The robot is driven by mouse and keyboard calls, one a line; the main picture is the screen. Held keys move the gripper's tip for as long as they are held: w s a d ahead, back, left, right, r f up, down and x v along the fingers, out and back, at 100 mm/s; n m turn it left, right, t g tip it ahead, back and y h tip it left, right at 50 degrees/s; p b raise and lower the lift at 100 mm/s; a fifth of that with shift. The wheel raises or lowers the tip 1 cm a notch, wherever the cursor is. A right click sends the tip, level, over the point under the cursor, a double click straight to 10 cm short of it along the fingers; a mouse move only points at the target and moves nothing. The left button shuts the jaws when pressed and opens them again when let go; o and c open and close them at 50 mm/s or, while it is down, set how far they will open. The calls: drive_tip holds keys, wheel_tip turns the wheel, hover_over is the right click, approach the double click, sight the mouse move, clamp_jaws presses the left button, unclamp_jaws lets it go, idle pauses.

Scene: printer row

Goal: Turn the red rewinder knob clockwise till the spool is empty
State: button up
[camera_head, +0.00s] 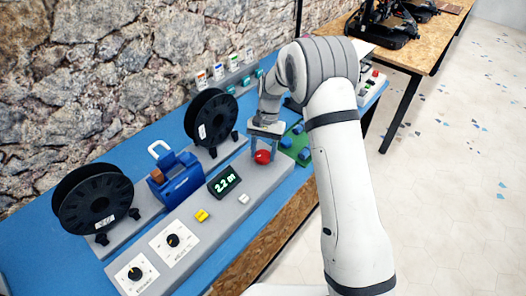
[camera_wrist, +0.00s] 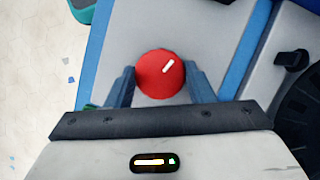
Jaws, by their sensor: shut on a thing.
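The red rewinder knob (camera_head: 262,157) sits at the right end of the grey control panel (camera_head: 222,213). In the wrist view the red knob (camera_wrist: 160,74) shows a white mark pointing to the upper right. My gripper (camera_head: 264,151) is over the knob, and its two fingers (camera_wrist: 160,80) are closed on the knob's sides. Two black spools stand behind the panel: a left spool (camera_head: 92,200) and a right spool (camera_head: 211,118). How much is wound on either one is hard to tell. A display (camera_head: 224,181) between them and the panel's front reads about "2.2 m" in green.
A blue device with a white handle (camera_head: 174,178) stands between the spools. A yellow button (camera_head: 202,215), a pale button (camera_head: 244,198) and two dials (camera_head: 173,240) are on the panel. A green board with blue parts (camera_head: 297,143) lies right of the knob. A stone wall stands behind.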

drive_tip(key=shift+m, duration=0.5)
drive_tip(key=o, duration=1)
drive_tip(key=shift+c, duration=0.2)
drive_tip(key=v, duration=0.7)
drive_tip(key=shift+d+r+b, duration=0.2)
drive_tip(key=shift+r+b, duration=0.15)
drive_tip(key=shift+b, duration=0.05)
drive_tip(key=shift+w, duration=0.15)
